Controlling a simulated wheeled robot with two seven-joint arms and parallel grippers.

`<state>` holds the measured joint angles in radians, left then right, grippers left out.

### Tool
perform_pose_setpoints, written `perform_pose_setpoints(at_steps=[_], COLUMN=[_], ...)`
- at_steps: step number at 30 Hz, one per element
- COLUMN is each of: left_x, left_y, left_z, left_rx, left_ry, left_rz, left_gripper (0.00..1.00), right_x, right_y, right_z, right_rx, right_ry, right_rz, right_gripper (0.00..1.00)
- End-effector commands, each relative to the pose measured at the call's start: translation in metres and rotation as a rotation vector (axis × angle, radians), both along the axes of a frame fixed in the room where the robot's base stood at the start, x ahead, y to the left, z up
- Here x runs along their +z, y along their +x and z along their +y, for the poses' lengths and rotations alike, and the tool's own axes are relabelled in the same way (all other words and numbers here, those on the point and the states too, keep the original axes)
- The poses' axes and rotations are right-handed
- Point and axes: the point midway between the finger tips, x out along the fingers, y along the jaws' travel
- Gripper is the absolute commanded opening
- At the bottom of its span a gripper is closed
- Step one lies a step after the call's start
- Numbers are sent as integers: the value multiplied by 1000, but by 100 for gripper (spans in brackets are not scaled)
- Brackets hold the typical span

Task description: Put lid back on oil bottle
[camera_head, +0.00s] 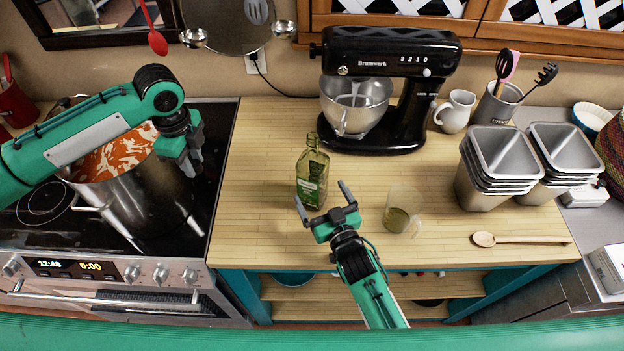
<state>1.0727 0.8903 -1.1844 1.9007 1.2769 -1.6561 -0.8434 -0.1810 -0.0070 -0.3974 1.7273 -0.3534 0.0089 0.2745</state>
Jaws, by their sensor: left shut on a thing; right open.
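The oil bottle (312,178), green glass with a green label, stands upright on the wooden counter, left of its middle. No lid shows on its neck. My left gripper (190,166) is over the steel pot on the stove, to the left of the bottle. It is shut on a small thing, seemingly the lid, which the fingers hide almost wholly. My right gripper (323,200) is open in front of the bottle, its two fingers spread and pointing toward it. I cannot tell whether they touch the bottle.
A glass cup (403,212) with some yellowish liquid stands right of my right gripper. A black stand mixer (395,90) is behind the bottle. The large pot (150,205) is under my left arm. Stacked metal tins (487,185) and a wooden spoon (525,240) are at right.

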Motion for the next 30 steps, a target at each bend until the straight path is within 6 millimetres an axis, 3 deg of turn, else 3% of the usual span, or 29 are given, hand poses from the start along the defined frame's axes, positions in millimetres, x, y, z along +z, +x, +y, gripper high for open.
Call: perform_pose_setpoints(at_steps=[6,17,30], left_x=[-7,-8,-29], left_y=[0,0,0], left_z=[0,0,0], left_rx=[0,0,0], left_ry=[0,0,0], left_rz=[0,0,0], left_gripper=[7,7,7], right_x=[-1,0,-1], right_y=[18,20,65], right_z=[8,8,25], right_rx=[0,0,0], right_ry=[2,1,1], right_rz=[1,0,0], right_gripper=[99,99,99])
